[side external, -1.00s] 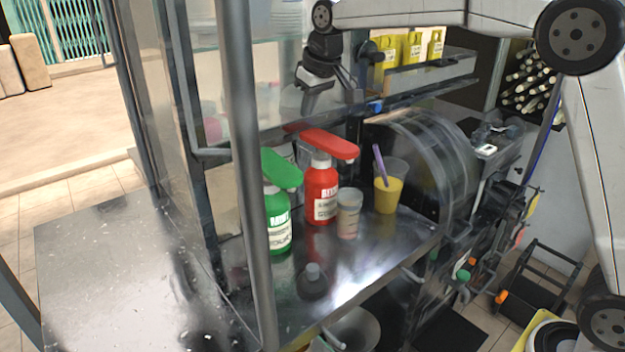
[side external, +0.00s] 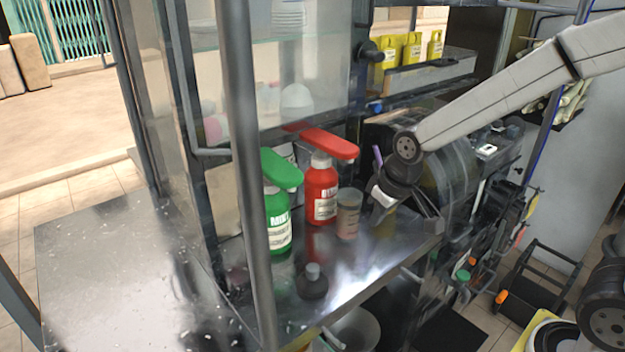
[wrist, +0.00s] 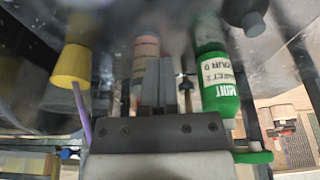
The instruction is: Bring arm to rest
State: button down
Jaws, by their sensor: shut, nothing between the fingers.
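My gripper (side external: 408,208) hangs low over the metal counter in the side view, just right of a clear cup with a brownish band (side external: 348,214). It hides most of the yellow drink cup; only the purple straw (side external: 377,156) shows beside it. In the wrist view my fingers (wrist: 171,78) are shut with nothing held. The yellow cup (wrist: 72,66) with its straw is to their left there, and the brownish cup (wrist: 146,52) is just beyond them. I cannot tell whether my gripper touches the yellow cup.
A red pump bottle (side external: 321,195) and a green pump bottle (side external: 278,222) stand left of the cups. A small dark bottle (side external: 312,284) is at the counter (side external: 378,262) front. The press housing (side external: 455,180) is right behind my gripper. A vertical post (side external: 243,150) stands in front.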

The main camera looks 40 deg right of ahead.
jog(key=s+d+f, duration=0.1)
jog(key=s+f, duration=0.4)
jog(key=s, duration=0.4)
jog(key=shift+d+m+g, duration=0.25)
jog(key=shift+m+g, duration=0.05)
jog(key=shift+g, duration=0.1)
jog(key=shift+f, duration=0.1)
dwell(0.7)
